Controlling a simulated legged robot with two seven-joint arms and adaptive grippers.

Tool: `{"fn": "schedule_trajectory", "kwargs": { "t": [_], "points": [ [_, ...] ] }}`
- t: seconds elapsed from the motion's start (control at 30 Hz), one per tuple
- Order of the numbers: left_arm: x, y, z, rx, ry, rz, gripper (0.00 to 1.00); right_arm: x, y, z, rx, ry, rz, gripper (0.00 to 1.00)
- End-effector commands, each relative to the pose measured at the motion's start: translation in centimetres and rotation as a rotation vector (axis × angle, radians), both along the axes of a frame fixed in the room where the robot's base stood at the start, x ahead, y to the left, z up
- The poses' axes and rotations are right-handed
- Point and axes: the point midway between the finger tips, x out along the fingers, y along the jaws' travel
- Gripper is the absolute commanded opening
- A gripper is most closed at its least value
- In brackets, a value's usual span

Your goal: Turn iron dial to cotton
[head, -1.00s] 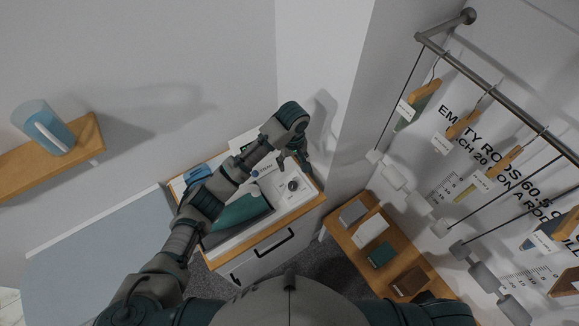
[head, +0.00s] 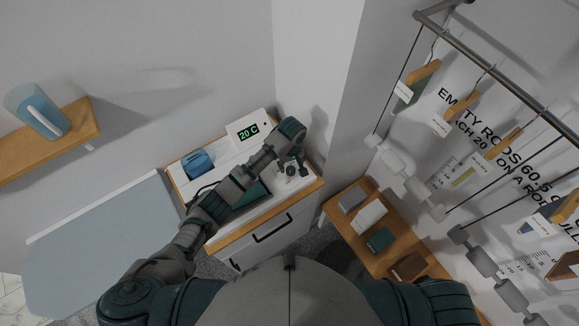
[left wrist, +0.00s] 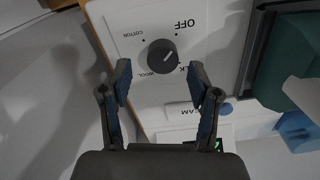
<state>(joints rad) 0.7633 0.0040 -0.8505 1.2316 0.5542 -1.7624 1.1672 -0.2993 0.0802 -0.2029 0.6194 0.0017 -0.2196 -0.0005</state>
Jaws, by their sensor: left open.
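The dial (left wrist: 162,57) is a dark round knob with a light pointer line, on a white panel (left wrist: 215,50) lettered OFF, COTTON and WOOL, with another label partly hidden by my finger. The pointer slants up and right, toward the OFF side; COTTON is up and left of the knob. My left gripper (left wrist: 160,72) is open, its fingertips either side of the knob's near edge; I cannot tell whether they touch it. In the head view my left gripper (head: 293,166) is over the panel's right end, partly covering the dial. A blue iron (head: 198,162) stands at the left. My right gripper is out of view.
The panel lies on a wood-edged white cabinet (head: 272,225) against the wall. An ironing board (head: 95,245) is at left. A low wooden shelf (head: 350,225) and hanging rail (head: 500,85) are at right.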

Motion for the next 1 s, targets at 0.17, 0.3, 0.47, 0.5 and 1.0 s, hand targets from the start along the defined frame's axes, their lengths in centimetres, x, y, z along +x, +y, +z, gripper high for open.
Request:
{"fn": "schedule_trajectory", "kwargs": {
  "t": [0.17,0.3,0.47,0.5,1.0],
  "points": [
    [0.0,0.6,-2.2,-0.005,0.002,0.0,0.61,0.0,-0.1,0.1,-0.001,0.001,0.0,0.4],
    [0.1,1.1,-2.8,-0.01,0.001,0.001,0.61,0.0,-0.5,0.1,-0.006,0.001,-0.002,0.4],
    [0.1,1.3,-2.8,-0.012,0.0,0.001,0.61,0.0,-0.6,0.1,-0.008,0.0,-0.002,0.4],
    [0.1,1.2,-2.8,-0.011,0.0,0.001,0.61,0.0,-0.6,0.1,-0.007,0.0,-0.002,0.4],
    [-0.2,0.6,-2.9,-0.004,0.006,0.0,0.02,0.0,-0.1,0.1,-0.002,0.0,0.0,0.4]
  ]
}}
